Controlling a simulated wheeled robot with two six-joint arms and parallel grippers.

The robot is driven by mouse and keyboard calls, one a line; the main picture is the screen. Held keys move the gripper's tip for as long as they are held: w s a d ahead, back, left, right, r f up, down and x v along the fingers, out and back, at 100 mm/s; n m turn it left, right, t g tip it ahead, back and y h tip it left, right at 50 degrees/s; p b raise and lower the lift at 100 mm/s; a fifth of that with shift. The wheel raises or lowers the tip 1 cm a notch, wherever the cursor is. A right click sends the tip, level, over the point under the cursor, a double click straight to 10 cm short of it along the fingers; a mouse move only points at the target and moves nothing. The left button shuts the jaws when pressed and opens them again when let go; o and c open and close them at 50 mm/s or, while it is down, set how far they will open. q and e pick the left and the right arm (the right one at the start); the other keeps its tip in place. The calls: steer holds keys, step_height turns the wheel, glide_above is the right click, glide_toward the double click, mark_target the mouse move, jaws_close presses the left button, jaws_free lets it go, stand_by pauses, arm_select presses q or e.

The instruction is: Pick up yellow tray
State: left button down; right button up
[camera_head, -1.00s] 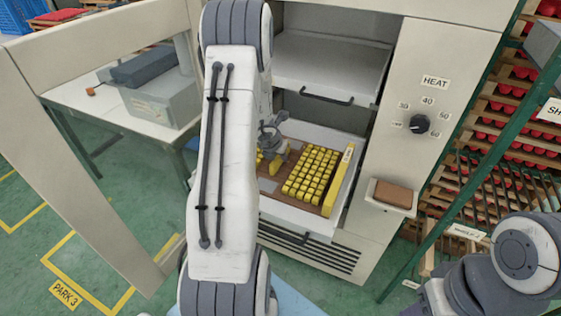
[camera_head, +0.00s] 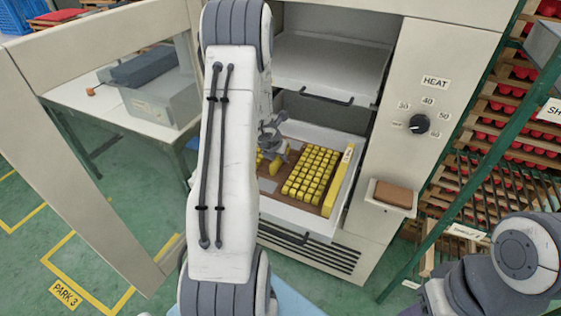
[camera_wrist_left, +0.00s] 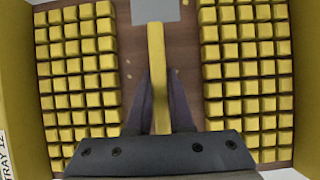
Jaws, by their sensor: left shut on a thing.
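The yellow tray (camera_head: 340,184) lies in the pulled-out lower drawer of the heating cabinet. It has yellow side walls, a brown bottom and rows of small yellow blocks. The wrist view shows a block of rows on each side of a yellow centre bar (camera_wrist_left: 157,45). My left gripper (camera_wrist_left: 158,98) is shut on this bar, with one dark finger on each side. In the head view my left gripper (camera_head: 272,146) is over the tray's middle, and my arm hides the tray's left part. My right arm shows at the lower right; its gripper is out of view.
The upper drawer (camera_head: 330,65) hangs above the tray's back part. The open cabinet door (camera_head: 80,165) stands at the left. A holder with a brown block (camera_head: 393,193) sticks out at the right. A rack with red items (camera_head: 520,110) is farther right.

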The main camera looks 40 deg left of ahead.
stand_by(0.4)
arm_select(q)
steer(key=shift+w+r, duration=0.1)
steer(key=shift+r+p, duration=0.4)
steer(key=shift+p, duration=0.1)
step_height(320, 180, up, 10)
steer(key=p, duration=0.7)
steer(key=shift+f, duration=0.15)
